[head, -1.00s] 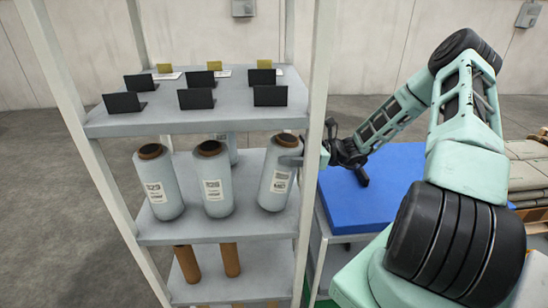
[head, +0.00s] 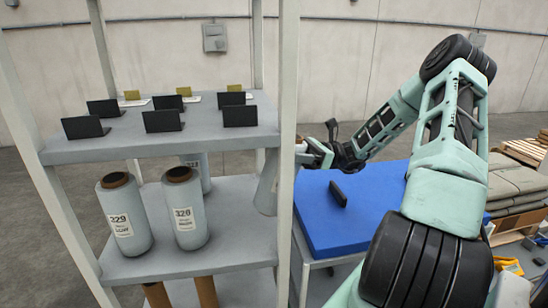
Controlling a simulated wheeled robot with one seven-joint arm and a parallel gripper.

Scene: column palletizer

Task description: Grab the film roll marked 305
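On the middle shelf (head: 190,257), two grey-blue film rolls with brown cores stand upright in front. The left roll (head: 125,215) has a label that looks like 229 or 329. The roll beside it (head: 184,212) looks marked 320 or 328. Another roll (head: 206,172) stands behind them, its label too small to be sure of. A further roll (head: 267,188) at the right is largely hidden by the rack post, with its label and core out of sight. My gripper (head: 303,149) is at the post, level with that roll's upper end. Its fingers are mostly hidden, so its grip is unclear.
The rack post (head: 288,120) stands between the camera and my gripper. The upper shelf (head: 160,142) holds several black angled pieces and yellow blocks. A blue-topped table (head: 355,215) with a black object (head: 338,193) is at the right. Stacked grey sacks (head: 515,185) lie farther right.

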